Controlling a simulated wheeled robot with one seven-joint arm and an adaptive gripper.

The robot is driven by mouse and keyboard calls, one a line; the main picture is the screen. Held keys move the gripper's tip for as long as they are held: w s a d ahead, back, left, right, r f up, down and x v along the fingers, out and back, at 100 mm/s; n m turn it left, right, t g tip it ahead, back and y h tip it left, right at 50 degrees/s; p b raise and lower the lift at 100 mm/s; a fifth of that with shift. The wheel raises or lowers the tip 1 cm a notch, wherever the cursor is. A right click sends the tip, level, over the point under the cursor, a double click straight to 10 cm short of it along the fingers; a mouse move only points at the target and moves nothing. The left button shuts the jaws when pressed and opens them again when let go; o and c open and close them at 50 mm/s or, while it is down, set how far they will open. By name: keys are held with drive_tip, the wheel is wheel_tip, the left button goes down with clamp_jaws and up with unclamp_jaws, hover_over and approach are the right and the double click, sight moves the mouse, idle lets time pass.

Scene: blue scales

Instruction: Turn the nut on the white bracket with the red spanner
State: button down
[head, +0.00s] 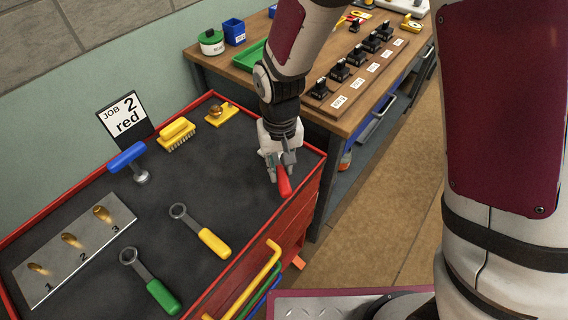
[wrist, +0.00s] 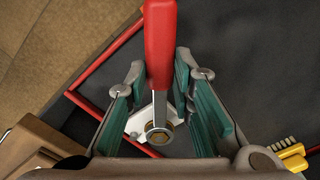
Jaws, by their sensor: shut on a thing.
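My gripper (head: 279,168) is low over the right end of the trolley top, shut on the red spanner (head: 285,184), whose red handle sticks out toward the trolley's right edge. In the wrist view the red handle (wrist: 160,45) and its grey shank run down between the teal finger pads. At the lower end of the shank is a brass nut (wrist: 158,133), with a white bracket (wrist: 134,124) around and under it. The spanner's ring end appears to lie around the nut, but I cannot tell how deep it sits. In the head view my gripper hides nut and bracket.
On the black trolley top lie a yellow spanner (head: 203,232), a green spanner (head: 150,282), a numbered plate (head: 52,262), a blue-handled tool (head: 128,157) and a yellow brush (head: 177,134). A "JOB 2 red" sign (head: 123,116) stands behind. A wooden bench (head: 238,62) adjoins the right.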

idle(0.3)
drive_tip(key=shift+s+a+m+p, duration=0.1)
drive_tip(key=shift+a+m+p, duration=0.45)
drive_tip(key=shift+a+m, duration=0.35)
